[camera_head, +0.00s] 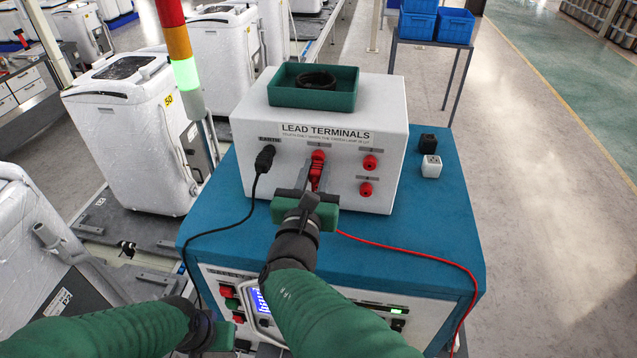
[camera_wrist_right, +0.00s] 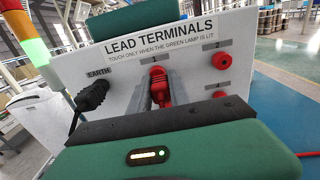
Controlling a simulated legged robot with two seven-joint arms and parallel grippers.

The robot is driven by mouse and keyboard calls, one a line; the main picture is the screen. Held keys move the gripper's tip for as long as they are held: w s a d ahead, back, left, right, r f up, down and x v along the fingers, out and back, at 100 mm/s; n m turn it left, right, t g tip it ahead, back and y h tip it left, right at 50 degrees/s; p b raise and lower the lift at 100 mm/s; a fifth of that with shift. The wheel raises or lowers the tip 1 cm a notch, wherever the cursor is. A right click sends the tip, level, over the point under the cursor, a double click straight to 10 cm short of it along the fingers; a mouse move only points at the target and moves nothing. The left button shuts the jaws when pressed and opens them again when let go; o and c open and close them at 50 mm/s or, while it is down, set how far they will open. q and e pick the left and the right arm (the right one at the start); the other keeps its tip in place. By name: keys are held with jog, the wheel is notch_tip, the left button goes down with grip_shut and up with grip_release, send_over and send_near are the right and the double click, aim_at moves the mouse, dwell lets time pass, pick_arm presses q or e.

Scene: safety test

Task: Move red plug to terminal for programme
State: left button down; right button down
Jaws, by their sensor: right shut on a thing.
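The red plug (camera_head: 317,172) is at terminal 1 of the white LEAD TERMINALS box (camera_head: 245,150); it also shows in the right wrist view (camera_wrist_right: 159,88). My right gripper (camera_head: 314,182) is shut on it, with a grey finger on each side. The plug appears seated at the terminal. Red terminals 2 (camera_head: 370,162) and the lower one (camera_head: 366,189) are to the right and look free. A red lead (camera_head: 420,258) runs right from behind my gripper. My left gripper (camera_head: 215,335) is low by the front panel, and its fingers are unclear.
A black plug (camera_head: 265,158) is in the EARTH terminal. The signal tower's green lamp (camera_head: 186,74) is lit. A green tray (camera_head: 285,93) with a black coil is on the box. Black and white cubes (camera_head: 431,167) stand right on the blue bench top (camera_head: 420,225). The lower front panel has buttons (camera_head: 231,304).

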aim_at(315, 177)
jog(key=shift+s, duration=0.1)
dwell(0.3)
